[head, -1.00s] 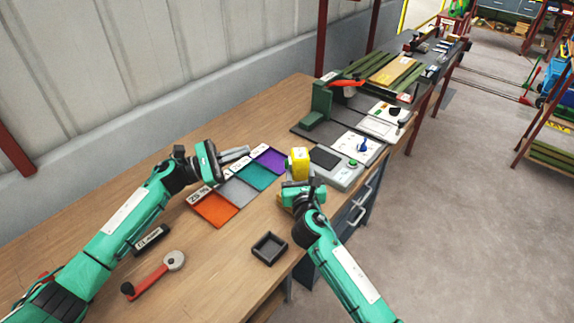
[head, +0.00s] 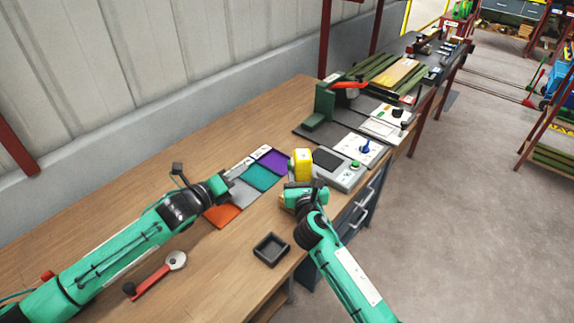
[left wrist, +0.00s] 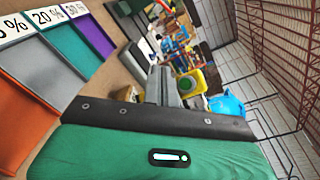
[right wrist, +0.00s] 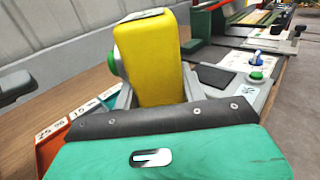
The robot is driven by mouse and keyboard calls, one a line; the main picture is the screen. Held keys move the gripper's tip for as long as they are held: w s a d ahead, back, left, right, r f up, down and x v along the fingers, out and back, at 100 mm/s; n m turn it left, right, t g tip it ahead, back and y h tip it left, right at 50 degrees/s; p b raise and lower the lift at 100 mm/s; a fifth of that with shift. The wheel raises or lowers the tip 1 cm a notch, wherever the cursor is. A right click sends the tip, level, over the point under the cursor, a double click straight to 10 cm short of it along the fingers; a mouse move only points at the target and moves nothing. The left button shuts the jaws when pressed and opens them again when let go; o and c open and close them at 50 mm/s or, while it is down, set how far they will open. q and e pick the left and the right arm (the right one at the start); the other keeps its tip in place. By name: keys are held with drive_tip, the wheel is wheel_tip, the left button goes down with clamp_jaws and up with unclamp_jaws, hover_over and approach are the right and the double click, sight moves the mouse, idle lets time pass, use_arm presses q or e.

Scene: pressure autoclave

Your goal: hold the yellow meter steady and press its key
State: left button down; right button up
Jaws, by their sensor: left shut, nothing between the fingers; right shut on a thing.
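The yellow meter (head: 302,164) is upright at the bench's right side, and fills the middle of the right wrist view (right wrist: 154,65). A round green key (right wrist: 117,63) sticks out of its left side there. My right gripper (head: 300,182) is shut on the meter's lower part, one finger on each side. My left gripper (head: 231,176) is shut and empty over the coloured panels, left of the meter and apart from it. Its closed fingers (left wrist: 164,84) point forward in the left wrist view, with a yellow shape, likely the meter (left wrist: 189,84), beyond them.
Orange (head: 222,215), grey, teal (head: 261,177) and purple panels lie beneath and beside my left gripper. A grey device with a dark screen (head: 327,160) stands just right of the meter. A black tray (head: 271,249) and a red-handled tool (head: 153,276) lie nearer on the bench.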

use_arm(q)
drive_tip(key=shift+d, duration=0.1)
drive_tip(key=w+d, duration=0.1)
drive_tip(key=d, duration=0.7)
drive_tip(key=shift+w+d, duration=0.2)
drive_tip(key=shift+d, duration=0.1)
drive_tip(key=shift+d, duration=0.15)
idle(2.0)
drive_tip(key=shift+w+d, duration=0.1)
drive_tip(key=shift+d, duration=0.15)
drive_tip(key=shift+d, duration=0.45)
idle(0.6)
drive_tip(key=shift+a, duration=0.9)
drive_tip(key=shift+s+a, duration=0.25)
drive_tip(key=shift+a, duration=1)
drive_tip(key=shift+s+a, duration=0.25)
drive_tip(key=shift+a, duration=0.95)
